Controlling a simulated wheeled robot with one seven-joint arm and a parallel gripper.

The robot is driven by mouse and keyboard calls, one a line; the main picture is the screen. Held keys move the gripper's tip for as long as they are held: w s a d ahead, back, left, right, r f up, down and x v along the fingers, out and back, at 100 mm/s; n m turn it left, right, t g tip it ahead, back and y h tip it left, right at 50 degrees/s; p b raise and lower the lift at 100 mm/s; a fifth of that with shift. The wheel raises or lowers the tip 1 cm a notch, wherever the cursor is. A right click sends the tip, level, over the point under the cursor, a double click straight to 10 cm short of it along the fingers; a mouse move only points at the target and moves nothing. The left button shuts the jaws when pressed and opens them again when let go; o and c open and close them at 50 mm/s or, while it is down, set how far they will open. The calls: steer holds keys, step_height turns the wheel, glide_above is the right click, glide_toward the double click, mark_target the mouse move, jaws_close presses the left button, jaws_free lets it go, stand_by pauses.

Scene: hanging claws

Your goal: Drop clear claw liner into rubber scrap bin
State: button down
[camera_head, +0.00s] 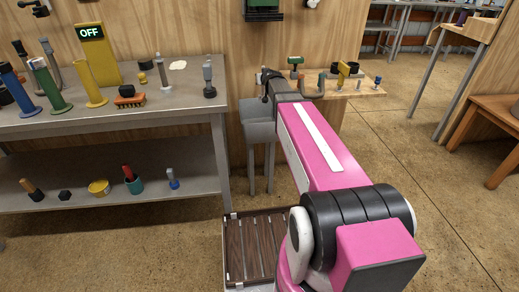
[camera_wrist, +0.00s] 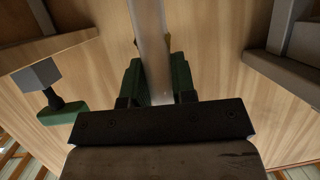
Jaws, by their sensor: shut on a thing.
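The clear claw liner (camera_wrist: 150,35) shows in the wrist view as a pale, see-through tube. It runs from between the fingers of my gripper (camera_wrist: 158,80) up to the top edge of the picture. The green fingers are shut on it, one on each side, and its held end is partly hidden. In the head view my pink arm reaches away, and my gripper (camera_head: 268,82) is small and dark at its far end; I cannot make out the liner there. A grey open container on legs (camera_head: 258,132) stands just below the gripper; I cannot tell if it is the rubber scrap bin.
A metal bench (camera_head: 150,108) with upright coloured cylinders and an OFF sign box (camera_head: 98,55) stands at left. A small wooden shelf (camera_head: 345,92) holding several parts is right of the gripper. A slatted crate (camera_head: 235,250) sits low in front.

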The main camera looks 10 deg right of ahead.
steer(key=shift+f, duration=2)
steer(key=c, duration=0.9)
jaws_free()
steer(key=shift+o, duration=0.2)
steer(key=a+v, duration=0.1)
steer(key=v, duration=0.9)
steer(key=shift+s+d+r, duration=0.25)
steer(key=shift+s+d, duration=0.05)
steer(key=shift+d, duration=0.25)
